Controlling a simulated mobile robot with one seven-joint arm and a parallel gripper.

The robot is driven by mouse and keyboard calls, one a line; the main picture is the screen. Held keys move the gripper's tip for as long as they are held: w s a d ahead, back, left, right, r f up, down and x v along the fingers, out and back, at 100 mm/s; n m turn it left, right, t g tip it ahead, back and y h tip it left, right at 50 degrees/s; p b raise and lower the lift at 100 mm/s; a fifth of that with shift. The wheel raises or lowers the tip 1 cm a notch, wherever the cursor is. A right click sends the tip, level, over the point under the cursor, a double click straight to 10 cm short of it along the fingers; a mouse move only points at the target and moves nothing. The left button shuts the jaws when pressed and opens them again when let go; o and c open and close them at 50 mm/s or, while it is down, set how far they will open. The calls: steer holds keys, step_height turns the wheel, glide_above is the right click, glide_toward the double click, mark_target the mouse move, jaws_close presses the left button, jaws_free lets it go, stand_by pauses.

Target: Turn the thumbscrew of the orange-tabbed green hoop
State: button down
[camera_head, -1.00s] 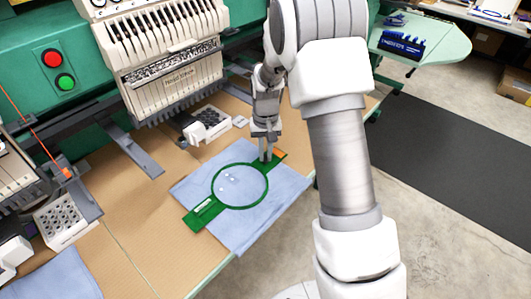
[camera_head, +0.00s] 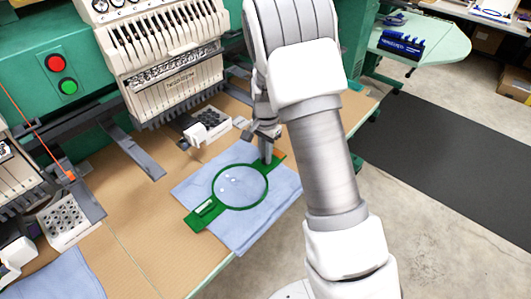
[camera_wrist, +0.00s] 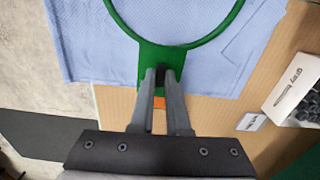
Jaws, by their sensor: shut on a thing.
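The green hoop (camera_head: 214,200) lies flat on a blue cloth (camera_head: 248,228) on the worktable. In the wrist view the hoop's ring (camera_wrist: 183,46) is at the top and its orange tab (camera_wrist: 158,101) shows between my fingers. My gripper (camera_head: 267,158) is over the tab end of the hoop, at its upper right. In the wrist view my gripper (camera_wrist: 161,75) is shut on a small dark thumbscrew (camera_wrist: 160,74) on the hoop's green bracket, mostly hidden by the fingertips.
A multi-needle embroidery machine (camera_head: 170,80) stands behind the cloth. A white holder with dark holes (camera_head: 208,121) and a small white card (camera_wrist: 251,122) lie near the hoop. The table edge is close on the near right.

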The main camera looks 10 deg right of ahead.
steer(key=shift+m, duration=0.3)
steer(key=c, duration=0.9)
jaws_free()
steer(key=shift+r, duration=0.15)
step_height(320, 180, up, 17)
steer(key=shift+r+p, duration=0.1)
steer(key=shift+p, duration=0.75)
